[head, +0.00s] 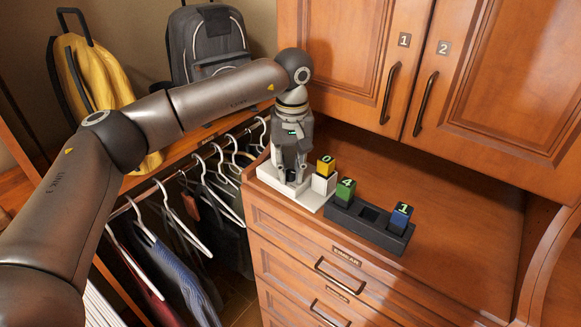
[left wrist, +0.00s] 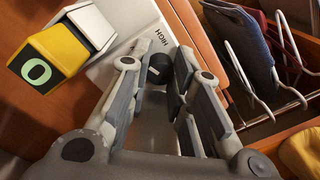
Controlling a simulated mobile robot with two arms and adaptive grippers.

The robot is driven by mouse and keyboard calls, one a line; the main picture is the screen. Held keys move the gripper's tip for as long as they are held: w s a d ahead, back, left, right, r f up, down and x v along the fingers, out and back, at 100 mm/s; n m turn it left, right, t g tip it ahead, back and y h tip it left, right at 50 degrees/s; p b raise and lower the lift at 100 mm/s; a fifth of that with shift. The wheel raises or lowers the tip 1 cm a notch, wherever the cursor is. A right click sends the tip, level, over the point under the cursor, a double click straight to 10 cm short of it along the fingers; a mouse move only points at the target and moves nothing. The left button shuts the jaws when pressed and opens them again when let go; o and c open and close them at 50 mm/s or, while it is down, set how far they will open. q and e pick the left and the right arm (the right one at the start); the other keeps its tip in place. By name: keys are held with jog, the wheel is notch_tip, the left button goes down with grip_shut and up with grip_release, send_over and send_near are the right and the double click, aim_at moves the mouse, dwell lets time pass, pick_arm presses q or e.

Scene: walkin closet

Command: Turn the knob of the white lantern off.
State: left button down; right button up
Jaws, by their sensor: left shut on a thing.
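A white plate-like body with a dark round knob (left wrist: 160,74) and the printed word HIGH (left wrist: 125,70) shows in the left wrist view; I take it for the white lantern's control. In the head view this white base (head: 308,199) lies on the wooden counter near its left edge, mostly under my left gripper (head: 289,172). My left gripper points down, and in the left wrist view its fingers (left wrist: 167,72) are closed around the knob. The knob's setting is hard to read, as the fingers cover part of it. My right gripper is not in view.
A yellow block marked 0 (head: 326,165) on a white piece stands close beside the gripper. A dark tray (head: 367,233) holds a green block (head: 345,192) and a blue block (head: 400,217). Hangers (head: 185,215) hang at left. The counter's right side is clear.

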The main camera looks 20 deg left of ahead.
aim_at(291, 171)
pick_arm(q)
jog(key=shift+f+n+b, duration=0.1)
jog(key=shift+n+b, duration=0.4)
jog(key=shift+n, duration=0.3)
jog(key=shift+n+b, duration=0.45)
jog(key=shift+n, duration=1.05)
jog(key=c, duration=1.3)
grip_release()
jog(key=shift+r, duration=0.35)
notch_tip(291, 171, up, 12)
jog(key=shift+w+f, duration=0.1)
jog(key=shift+f, duration=0.1)
